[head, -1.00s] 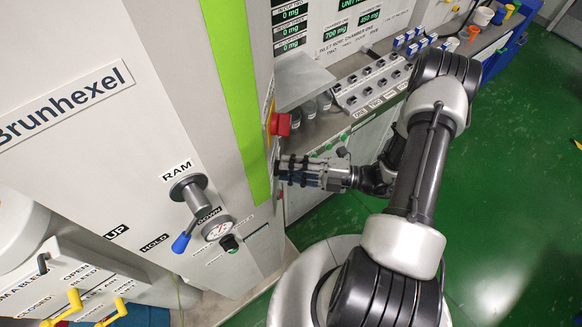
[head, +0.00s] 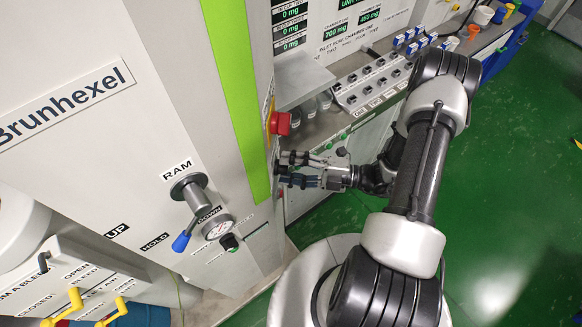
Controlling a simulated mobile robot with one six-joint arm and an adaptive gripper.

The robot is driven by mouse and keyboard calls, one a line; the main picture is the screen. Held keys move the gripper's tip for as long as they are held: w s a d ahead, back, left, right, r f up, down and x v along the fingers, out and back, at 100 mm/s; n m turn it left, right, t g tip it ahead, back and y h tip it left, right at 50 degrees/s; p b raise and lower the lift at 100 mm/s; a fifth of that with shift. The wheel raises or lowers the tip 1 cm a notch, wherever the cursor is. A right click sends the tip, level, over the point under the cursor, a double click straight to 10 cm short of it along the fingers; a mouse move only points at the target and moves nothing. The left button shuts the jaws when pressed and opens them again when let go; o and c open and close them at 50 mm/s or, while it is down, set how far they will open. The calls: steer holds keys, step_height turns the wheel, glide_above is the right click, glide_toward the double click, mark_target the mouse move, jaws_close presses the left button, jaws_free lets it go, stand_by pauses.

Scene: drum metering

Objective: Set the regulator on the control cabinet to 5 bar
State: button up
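My gripper (head: 284,169) is at the right edge of the tall grey cabinet (head: 160,130), just below a red button (head: 281,123). Its two fingers are spread, with a gap between them, and point left at the cabinet's side. I see nothing held between them. What lies right at the fingertips is small and partly hidden, and I cannot tell if they touch it. A round white gauge (head: 217,229) with a black knob (head: 229,242) below it sits low on the cabinet front, left of my gripper. The gauge reading is too small to make out.
The RAM lever (head: 193,200) with a blue tip juts out beside the gauge. A bench with a switch panel (head: 372,82) and green buttons (head: 329,145) lies behind my gripper. Yellow handles (head: 72,300) stand at the lower left. Green floor (head: 520,180) is open at the right.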

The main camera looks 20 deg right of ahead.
steer(key=shift+d, duration=0.1)
steer(key=v, duration=1.2)
stand_by(0.4)
